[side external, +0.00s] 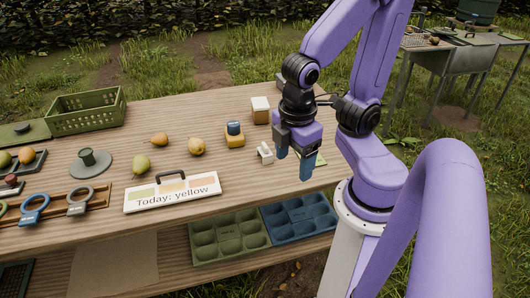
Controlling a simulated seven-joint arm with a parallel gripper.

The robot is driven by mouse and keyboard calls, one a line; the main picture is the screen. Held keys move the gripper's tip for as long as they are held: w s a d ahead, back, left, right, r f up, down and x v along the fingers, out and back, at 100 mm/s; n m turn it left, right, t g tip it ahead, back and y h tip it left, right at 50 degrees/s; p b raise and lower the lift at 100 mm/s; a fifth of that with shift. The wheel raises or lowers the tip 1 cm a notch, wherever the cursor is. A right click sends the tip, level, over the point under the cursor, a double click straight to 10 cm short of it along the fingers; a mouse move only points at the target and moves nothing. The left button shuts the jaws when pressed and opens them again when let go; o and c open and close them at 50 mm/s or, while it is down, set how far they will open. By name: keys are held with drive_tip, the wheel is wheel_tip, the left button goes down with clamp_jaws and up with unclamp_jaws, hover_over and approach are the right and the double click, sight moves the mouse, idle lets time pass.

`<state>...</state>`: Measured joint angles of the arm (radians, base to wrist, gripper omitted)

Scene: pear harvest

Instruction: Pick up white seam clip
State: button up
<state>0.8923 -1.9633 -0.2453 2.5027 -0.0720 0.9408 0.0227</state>
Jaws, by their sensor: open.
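A small white clip (265,153), which looks like the white seam clip, lies on the wooden table (230,170) near its right end. My gripper (294,166) is open, with its blue fingers pointing down just to the right of the clip. A clear gap shows between the clip and the fingers in this view. Nothing shows between the fingers. The height of the fingertips above the table is hard to tell.
A yellow block with a blue top (234,135) and a white-topped brown box (260,110) stand behind the clip. Bare table lies in front of the clip.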

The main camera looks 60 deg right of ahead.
drive_tip(key=w+d+f+h, duration=0.3)
drive_tip(key=w+d+h, duration=0.25)
drive_tip(key=d, duration=0.25)
drive_tip(key=n+t+h, duration=0.6)
drive_tip(key=n+t, duration=0.4)
drive_tip(key=n, duration=0.3)
hover_over(267, 152)
drive_tip(key=a, duration=0.2)
wheel_tip(267, 152, down, 10)
drive_tip(key=s+f+y, duration=0.1)
drive_tip(key=f, duration=0.1)
drive_tip(key=s+f+n+y, duration=0.1)
drive_tip(key=f, duration=0.2)
drive_tip(key=s+f+n+y, duration=0.1)
drive_tip(key=f, duration=0.2)
drive_tip(key=shift+s+a+f+y, duration=0.1)
drive_tip(key=shift+a+f+y, duration=0.1)
drive_tip(key=shift+a+y, duration=0.05)
drive_tip(key=shift+w+d+f, duration=0.25)
drive_tip(key=shift+d+f, duration=0.05)
drive_tip(key=x, duration=0.6)
drive_tip(key=shift+w+f, duration=0.1)
drive_tip(key=shift+w, duration=0.15)
